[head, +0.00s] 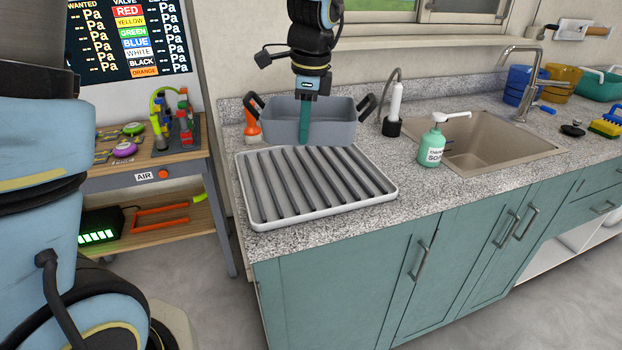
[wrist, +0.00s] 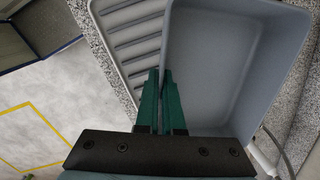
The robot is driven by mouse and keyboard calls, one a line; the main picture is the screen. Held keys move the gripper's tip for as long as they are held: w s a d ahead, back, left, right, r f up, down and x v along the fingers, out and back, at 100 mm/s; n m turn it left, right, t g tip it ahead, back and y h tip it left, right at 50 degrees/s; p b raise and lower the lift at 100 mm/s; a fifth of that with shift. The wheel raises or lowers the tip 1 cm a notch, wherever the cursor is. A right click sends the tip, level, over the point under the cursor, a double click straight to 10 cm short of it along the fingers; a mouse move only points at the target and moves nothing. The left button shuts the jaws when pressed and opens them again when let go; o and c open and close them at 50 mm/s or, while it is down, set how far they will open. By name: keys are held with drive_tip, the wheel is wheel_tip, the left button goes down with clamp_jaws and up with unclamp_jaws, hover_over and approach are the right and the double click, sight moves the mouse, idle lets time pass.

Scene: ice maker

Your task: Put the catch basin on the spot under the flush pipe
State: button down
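The catch basin looks to be the grey-blue rectangular tub (head: 345,125) with black handles at its two ends. It is upright and empty in the wrist view (wrist: 215,65). My gripper (head: 303,140) points down at the basin's near wall, left of its middle. In the wrist view its green fingers (wrist: 161,75) are close together with the basin's rim between them. The basin is over or just behind the back of the ribbed drain tray (head: 385,192); I cannot tell whether it touches the counter. I cannot make out for certain which thing is the flush pipe.
A curved grey spout with a white cylinder (head: 396,100) stands right of the basin. A soap bottle (head: 432,146) and the sink (head: 495,145) are farther right. An orange bottle (head: 252,124) is beside the left handle. The tray's ribbed top is mostly bare.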

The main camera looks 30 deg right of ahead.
wheel_tip(320, 180, down, 10)
drive_tip(key=shift+f+p, duration=0.2)
drive_tip(key=shift+p, duration=1)
drive_tip(key=shift+f, duration=0.15)
drive_tip(key=c, duration=1)
unclamp_jaws()
drive_tip(key=shift+c, duration=0.2)
